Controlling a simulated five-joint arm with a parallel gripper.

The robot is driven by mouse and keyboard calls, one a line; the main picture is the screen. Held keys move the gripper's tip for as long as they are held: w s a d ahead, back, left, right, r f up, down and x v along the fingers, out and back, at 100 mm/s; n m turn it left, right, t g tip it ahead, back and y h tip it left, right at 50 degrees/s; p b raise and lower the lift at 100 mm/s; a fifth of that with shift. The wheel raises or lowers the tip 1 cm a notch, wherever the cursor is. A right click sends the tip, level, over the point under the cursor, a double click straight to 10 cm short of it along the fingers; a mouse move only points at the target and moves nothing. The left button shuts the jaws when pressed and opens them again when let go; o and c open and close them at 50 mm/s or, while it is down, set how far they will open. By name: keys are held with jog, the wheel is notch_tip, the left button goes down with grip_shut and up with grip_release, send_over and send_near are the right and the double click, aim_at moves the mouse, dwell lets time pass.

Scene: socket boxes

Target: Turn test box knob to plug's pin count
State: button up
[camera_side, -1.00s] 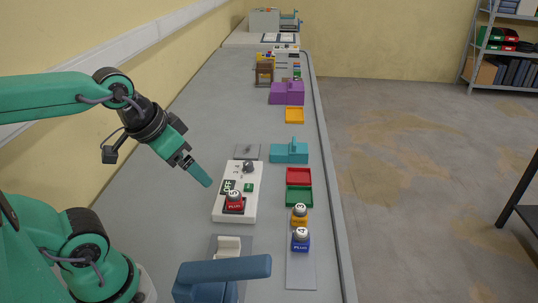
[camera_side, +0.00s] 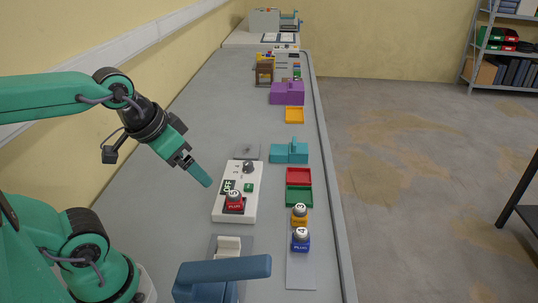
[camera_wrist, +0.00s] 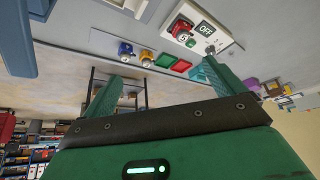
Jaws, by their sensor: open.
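The white test box (camera_side: 222,207) lies on the bench with a dark OFF display (camera_side: 229,187), a grey knob (camera_side: 248,167) at its far end and a small green button (camera_side: 248,187). A red plug (camera_side: 235,198) sits in its socket at the near end. In the wrist view the red plug (camera_wrist: 182,28), OFF display (camera_wrist: 206,29) and knob (camera_wrist: 210,49) show upside down. A yellow plug (camera_side: 299,214) and a blue plug (camera_side: 301,243) stand on a grey strip to the right. My gripper (camera_side: 208,181) is open and empty, above and left of the box, touching nothing.
Right of the box are a red tray (camera_side: 299,177) and a green tray (camera_side: 299,196). A teal block (camera_side: 290,153) stands beyond them. A blue object (camera_side: 222,270) with a long bar stands at the near edge. The bench left of the box is clear.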

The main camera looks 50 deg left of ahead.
jog(key=shift+w+r, duration=0.1)
jog(key=shift+w, duration=0.1)
jog(key=c, duration=1)
jog(key=shift+w+a+r+n, duration=0.1)
jog(key=shift+w+a+n, duration=0.1)
jog(key=shift+n, duration=0.1)
jog(key=w+a+n+g, duration=0.2)
jog(key=w+a+n, duration=0.15)
jog(key=w, duration=0.45)
jog(key=w+a+n+g, duration=0.1)
jog(key=w+a+n, duration=0.2)
jog(key=w+n, duration=0.3)
jog(key=w+a+f+n+g, duration=0.1)
jog(key=w+a+f+n, duration=0.1)
jog(key=w+a+f, duration=0.1)
jog(key=w+a+f+n, duration=0.3)
jog(key=w+f, duration=0.2)
jog(key=w+a+f+n+g, duration=0.1)
jog(key=w+a+f+n, duration=0.1)
jog(key=w+a+f, duration=0.1)
jog(key=shift+w+a+f+n+g, duration=0.2)
jog(key=shift+w+f, duration=0.15)
jog(key=shift+f, duration=0.15)
jog(key=shift+w+a+f+n+g, duration=0.1)
jog(key=shift+w+a+f+n, duration=0.1)
jog(key=shift+w+f, duration=0.25)
jog(key=shift+a+f, duration=0.15)
jog(key=shift+f, duration=0.15)
